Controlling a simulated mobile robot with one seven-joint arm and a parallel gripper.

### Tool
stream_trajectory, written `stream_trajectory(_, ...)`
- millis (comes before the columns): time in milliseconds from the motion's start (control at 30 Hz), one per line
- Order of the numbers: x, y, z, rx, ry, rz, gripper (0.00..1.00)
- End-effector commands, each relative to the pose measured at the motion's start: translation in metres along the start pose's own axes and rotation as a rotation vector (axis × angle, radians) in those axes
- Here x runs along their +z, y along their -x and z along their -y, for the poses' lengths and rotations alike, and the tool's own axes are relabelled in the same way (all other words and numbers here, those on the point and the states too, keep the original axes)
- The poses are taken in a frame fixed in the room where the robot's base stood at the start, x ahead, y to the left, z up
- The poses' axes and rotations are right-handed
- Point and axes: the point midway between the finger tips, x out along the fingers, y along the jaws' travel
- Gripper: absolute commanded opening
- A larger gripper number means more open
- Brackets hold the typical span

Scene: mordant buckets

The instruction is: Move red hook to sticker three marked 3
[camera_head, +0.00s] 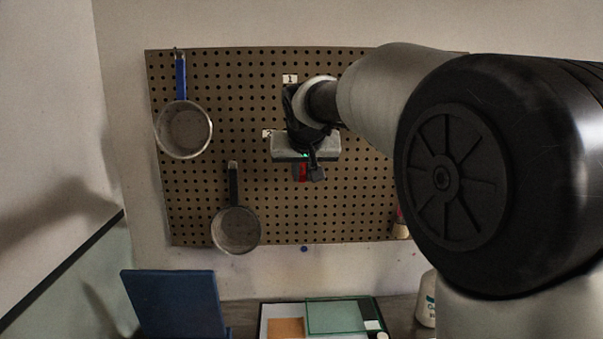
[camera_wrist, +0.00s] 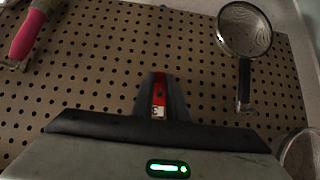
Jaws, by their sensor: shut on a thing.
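The red hook (camera_head: 302,173) is at the pegboard, between the fingers of my gripper (camera_head: 309,173). In the wrist view the red hook (camera_wrist: 159,86) shows as a narrow red strip between the dark fingers of my gripper (camera_wrist: 160,84), which is shut on it. A small white sticker (camera_wrist: 158,112) lies beside the red strip, between the fingers; its mark looks like a 3, but is small. My gripper covers that sticker in the head view. I cannot tell whether the hook touches the board.
The pegboard (camera_head: 200,60) carries stickers 1 (camera_head: 290,79) and 2 (camera_head: 268,133). A blue-handled pan (camera_head: 184,130) and a black-handled pan (camera_head: 236,230) hang at left. A pink-handled tool (camera_wrist: 28,35) hangs on the other side. Below stand a blue panel (camera_head: 172,303) and a tray (camera_head: 265,322).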

Motion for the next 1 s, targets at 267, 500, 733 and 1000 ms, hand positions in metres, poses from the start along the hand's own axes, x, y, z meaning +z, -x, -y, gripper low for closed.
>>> stream_trajectory(267, -0.006, -0.004, 0.000, 0.000, 0.000, 0.000, 0.00)
stream_trajectory(500, -0.010, -0.009, 0.000, 0.000, 0.000, 0.000, 0.00)
stream_trajectory(733, -0.014, -0.013, 0.000, 0.000, -0.001, 0.000, 0.00)
stream_trajectory(1000, -0.015, -0.016, 0.000, 0.000, 0.000, 0.000, 0.35)
